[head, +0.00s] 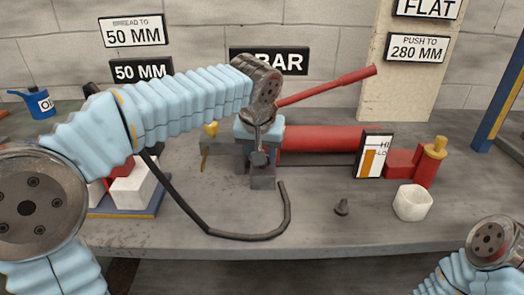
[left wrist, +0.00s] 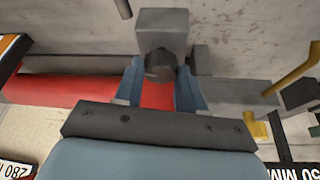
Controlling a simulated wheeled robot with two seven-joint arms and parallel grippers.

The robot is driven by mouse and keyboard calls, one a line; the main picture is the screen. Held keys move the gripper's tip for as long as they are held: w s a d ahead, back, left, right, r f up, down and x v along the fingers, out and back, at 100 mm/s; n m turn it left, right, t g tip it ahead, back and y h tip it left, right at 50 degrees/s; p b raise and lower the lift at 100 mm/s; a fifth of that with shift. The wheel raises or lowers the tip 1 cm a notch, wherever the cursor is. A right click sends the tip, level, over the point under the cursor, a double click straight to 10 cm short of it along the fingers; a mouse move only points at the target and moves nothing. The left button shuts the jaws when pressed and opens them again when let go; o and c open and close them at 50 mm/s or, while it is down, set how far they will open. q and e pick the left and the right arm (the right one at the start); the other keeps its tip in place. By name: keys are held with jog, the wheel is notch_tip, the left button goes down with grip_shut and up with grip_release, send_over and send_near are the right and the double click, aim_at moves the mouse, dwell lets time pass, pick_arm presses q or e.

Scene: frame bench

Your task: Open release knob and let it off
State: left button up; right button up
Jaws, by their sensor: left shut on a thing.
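The release knob is a dark round piece (left wrist: 160,62) at the front of a grey block (left wrist: 164,22) on the pump. My left gripper (left wrist: 160,82) has its two blue fingers on either side of the knob, shut on it. In the head view my left gripper (head: 258,148) reaches down from the arm to the pump's block end, and the fingers and wrist partly hide the knob. The pump has a red cylinder (head: 325,143) lying to the right and a red lever (head: 328,86) slanting up right. My right gripper is not in view; only part of my right arm shows.
A black hose (head: 245,236) curves across the bench front. A HI/LO gauge card (head: 374,157) and a red fitting with a yellow top (head: 435,148) stand behind. A blue oil can (head: 40,104) sits left.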

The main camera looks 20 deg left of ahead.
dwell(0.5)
pick_arm(q)
jog(key=o, duration=1.1)
jog(key=shift+c, duration=0.2)
jog(key=shift+r, duration=0.1)
jog(key=p+v, duration=0.1)
jog(key=v, duration=1.2)
jog(key=shift+r+p, duration=0.3)
jog(key=shift+p, duration=0.05)
jog(key=shift+s+d, duration=0.1)
